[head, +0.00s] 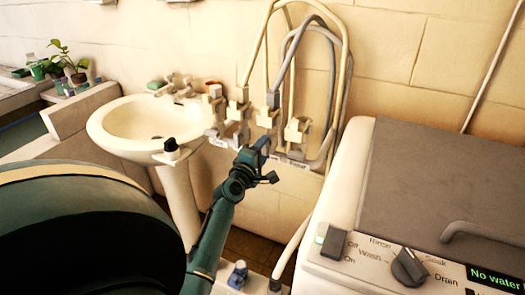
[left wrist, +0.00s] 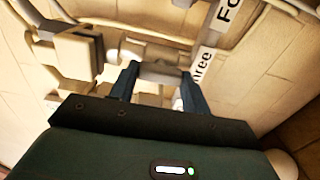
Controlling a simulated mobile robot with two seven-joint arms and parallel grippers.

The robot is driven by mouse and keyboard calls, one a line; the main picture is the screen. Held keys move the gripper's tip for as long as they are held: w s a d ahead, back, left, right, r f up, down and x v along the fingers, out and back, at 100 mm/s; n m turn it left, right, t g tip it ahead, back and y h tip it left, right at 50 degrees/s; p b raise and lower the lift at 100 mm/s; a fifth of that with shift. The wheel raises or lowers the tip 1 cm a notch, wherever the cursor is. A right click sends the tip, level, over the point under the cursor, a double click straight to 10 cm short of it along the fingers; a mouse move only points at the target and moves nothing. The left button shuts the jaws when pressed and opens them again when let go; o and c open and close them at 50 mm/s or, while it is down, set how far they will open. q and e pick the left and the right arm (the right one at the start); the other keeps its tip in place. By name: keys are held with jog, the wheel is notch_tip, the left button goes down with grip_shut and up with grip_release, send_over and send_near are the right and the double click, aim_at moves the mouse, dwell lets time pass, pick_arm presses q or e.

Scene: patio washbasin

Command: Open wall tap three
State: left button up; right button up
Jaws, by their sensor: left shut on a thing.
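Several pale wall taps stand in a row between the washbasin and the washing machine. My left gripper (head: 260,146) reaches up to the taps at the right of this row. In the left wrist view its two dark fingers stand on either side of the pale handle of wall tap three (left wrist: 158,73), and it is shut on that handle. A label ending in "ree" (left wrist: 203,67) is beside the right finger, with a "Fo" label (left wrist: 227,12) above it. In the head view my gripper hides most of the held handle. My right gripper is not in view.
A white washbasin (head: 118,128) stands at the left. A washing machine (head: 450,180) with a "No water" display (head: 495,279) fills the right. Looped hoses (head: 344,75) rise above the taps. Potted plants (head: 72,66) stand at the far left.

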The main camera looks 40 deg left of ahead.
pick_arm(q)
jog(key=o, duration=1)
pick_arm(e)
jog(key=shift+a, duration=0.1)
pick_arm(q)
jog(key=shift+s, duration=0.1)
jog(key=v, duration=1.3)
jog(key=shift+b, duration=0.4)
pick_arm(e)
jog(key=shift+a+r, duration=0.1)
jog(key=shift+a, duration=0.1)
jog(key=shift+f, duration=0.2)
